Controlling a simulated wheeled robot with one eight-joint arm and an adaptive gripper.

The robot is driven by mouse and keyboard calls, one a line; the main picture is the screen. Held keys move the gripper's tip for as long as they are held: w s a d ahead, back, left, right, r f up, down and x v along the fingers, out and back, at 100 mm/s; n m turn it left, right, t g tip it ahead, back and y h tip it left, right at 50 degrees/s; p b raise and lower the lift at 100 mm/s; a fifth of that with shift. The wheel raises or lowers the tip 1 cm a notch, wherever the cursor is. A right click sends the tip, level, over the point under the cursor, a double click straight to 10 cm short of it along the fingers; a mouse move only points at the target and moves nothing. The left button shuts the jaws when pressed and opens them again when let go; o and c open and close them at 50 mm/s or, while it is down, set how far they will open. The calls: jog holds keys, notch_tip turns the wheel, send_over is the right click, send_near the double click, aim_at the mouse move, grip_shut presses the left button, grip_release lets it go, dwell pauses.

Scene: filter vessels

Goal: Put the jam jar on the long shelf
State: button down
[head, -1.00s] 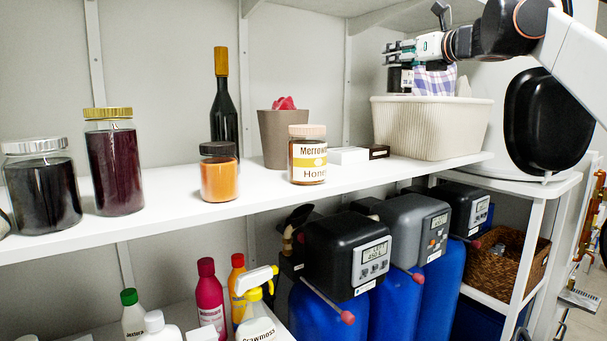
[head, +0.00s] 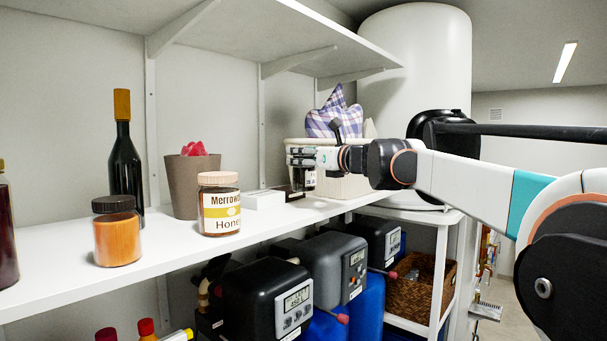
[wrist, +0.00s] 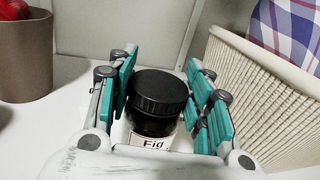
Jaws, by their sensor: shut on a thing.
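The fig jam jar, with a black lid and a white label reading "Fig" (wrist: 155,105), stands upright between the teal-padded fingers of my gripper (wrist: 160,100). My gripper (head: 303,158) is shut on the jar, whose lower part (head: 309,180) shows beneath the fingers in the head view. The jar is over the right part of the long white shelf (head: 165,243), in front of the basket. I cannot tell whether its base touches the shelf.
The cream ribbed basket (wrist: 265,100) with checked cloth (head: 330,118) is close right of my gripper. Left are a small white box (head: 263,200), honey jar (head: 219,212), brown pot (head: 187,185), orange jar (head: 117,240) and bottle (head: 125,165). An upper shelf (head: 235,25) hangs above.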

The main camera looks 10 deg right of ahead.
aim_at(312, 175)
jog(key=shift+f, duration=2.45)
jog(key=c, duration=0.8)
grip_release()
jog(key=shift+f, duration=0.1)
jog(key=shift+s+d, duration=0.15)
jog(key=b+v, duration=0.2)
jog(key=v, duration=0.9)
jog(key=shift+s, duration=0.4)
